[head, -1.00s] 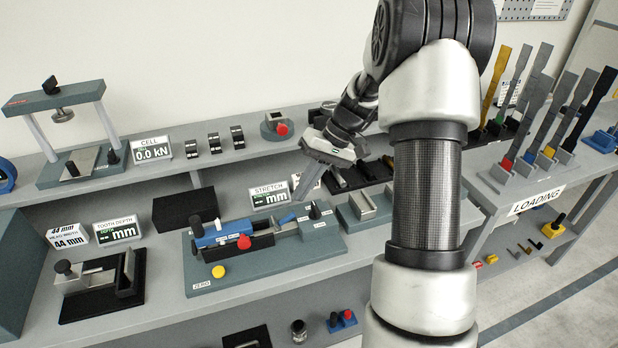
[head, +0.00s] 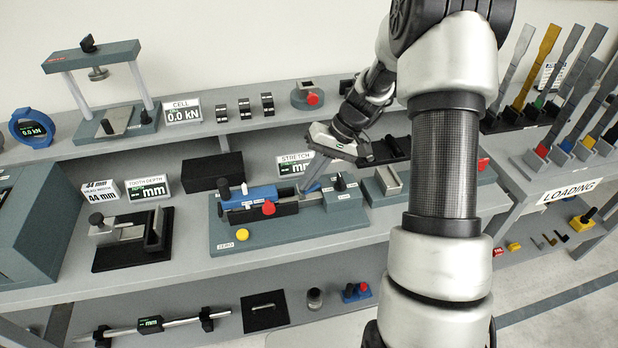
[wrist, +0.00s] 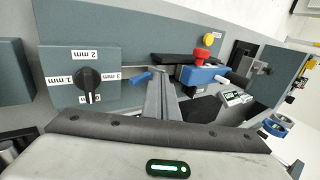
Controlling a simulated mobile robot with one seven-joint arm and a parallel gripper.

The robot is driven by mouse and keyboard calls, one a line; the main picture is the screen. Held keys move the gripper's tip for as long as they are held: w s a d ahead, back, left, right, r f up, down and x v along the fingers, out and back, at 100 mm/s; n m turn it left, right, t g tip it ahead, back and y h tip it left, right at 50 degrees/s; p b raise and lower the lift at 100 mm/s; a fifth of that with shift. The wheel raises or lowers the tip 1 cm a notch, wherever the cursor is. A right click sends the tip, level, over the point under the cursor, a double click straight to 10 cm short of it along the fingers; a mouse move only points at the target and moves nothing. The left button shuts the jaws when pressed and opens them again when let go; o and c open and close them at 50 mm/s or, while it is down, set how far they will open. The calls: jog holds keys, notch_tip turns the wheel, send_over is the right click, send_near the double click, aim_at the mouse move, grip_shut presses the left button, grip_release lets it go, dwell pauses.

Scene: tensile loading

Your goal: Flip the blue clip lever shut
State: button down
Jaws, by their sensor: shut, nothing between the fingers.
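The stretch rig (head: 290,228) is a grey-green base on the bench with a blue carriage (head: 250,198) and a red knob (head: 268,208). In the wrist view the small blue lever (wrist: 143,78) sticks out from the rig, between the dial and the blue carriage (wrist: 200,75). In the head view the lever is mostly hidden around my fingers. My gripper (head: 303,190) is shut and empty, pointing down at the middle of the rig. In the wrist view the fingertips (wrist: 160,85) are just right of the lever, close to it; I cannot tell if they touch.
A black dial (wrist: 89,85) with mm labels sits at the rig's end. A yellow button (head: 242,234) is at its front left. A black block (head: 212,172) and the stretch display (head: 295,168) stand behind. Specimen racks (head: 560,155) are at the right.

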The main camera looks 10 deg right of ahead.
jog(key=shift+a+r+h+p, duration=0.15)
jog(key=shift+a+h+p, duration=0.4)
jog(key=shift+h, duration=0.55)
jog(key=shift+a+h, duration=0.35)
jog(key=shift+h, duration=0.05)
jog(key=shift+a+h+p, duration=0.65)
jog(key=shift+a+h, duration=0.05)
jog(key=shift+h, duration=0.3)
jog(key=a+h, duration=0.1)
jog(key=f+h, duration=0.1)
jog(key=h, duration=0.1)
jog(key=shift+a+h, duration=0.3)
jog(key=shift+a, duration=0.1)
jog(key=shift+a+f+h, duration=0.15)
jog(key=shift+f+h, duration=0.05)
jog(key=shift+h, duration=0.2)
jog(key=shift+a+f, duration=0.1)
jog(key=shift+a, duration=0.05)
